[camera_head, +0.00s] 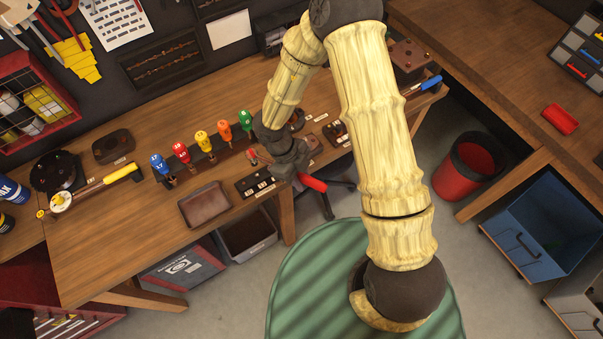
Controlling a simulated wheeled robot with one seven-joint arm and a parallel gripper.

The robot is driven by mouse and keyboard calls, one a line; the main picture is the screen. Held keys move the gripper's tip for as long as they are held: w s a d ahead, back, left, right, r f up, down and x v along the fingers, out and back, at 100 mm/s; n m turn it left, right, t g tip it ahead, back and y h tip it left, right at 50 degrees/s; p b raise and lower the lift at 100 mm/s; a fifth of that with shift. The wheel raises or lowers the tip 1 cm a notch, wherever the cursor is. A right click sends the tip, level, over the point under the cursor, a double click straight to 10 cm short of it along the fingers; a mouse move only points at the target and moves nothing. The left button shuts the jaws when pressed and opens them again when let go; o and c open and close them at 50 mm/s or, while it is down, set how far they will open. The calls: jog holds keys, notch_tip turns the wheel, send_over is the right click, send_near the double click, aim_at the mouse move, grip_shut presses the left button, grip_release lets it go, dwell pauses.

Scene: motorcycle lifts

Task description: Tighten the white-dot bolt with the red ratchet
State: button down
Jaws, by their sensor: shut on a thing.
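My gripper (291,171) hangs low over the front edge of the workbench (110,235). It is shut on a red-handled tool, whose red handle (313,183) sticks out to the right past the bench edge. The tool's head is hidden by the gripper, so I cannot tell what it touches. Just left of the gripper lies a dark tray (256,183) with small pale-marked parts. A brown block with holes (408,55) stands at the back right of the bench. I cannot make out a white-dot bolt; my arm covers part of the bench.
A rack of colored numbered handles (203,141) stands left of the gripper. An empty brown tray (205,205) lies near the front edge. A yellow-handled tool (100,186) lies at left. A red bin (467,168) stands on the floor at right.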

jog(key=shift+s+a, duration=0.2)
jog(key=shift+f, duration=0.2)
jog(key=f+b, duration=0.3)
jog(key=b, duration=0.2)
jog(key=f+b, duration=0.2)
jog(key=shift+w+d+f, duration=0.1)
jog(key=shift+w+f, duration=0.15)
jog(key=shift+f, duration=0.1)
jog(key=shift+w, duration=0.15)
jog(key=shift+s, duration=0.2)
jog(key=shift+d, duration=0.15)
jog(key=shift+s, duration=0.2)
jog(key=shift+w+p, duration=0.25)
jog(key=shift+p, duration=0.4)
dwell(0.4)
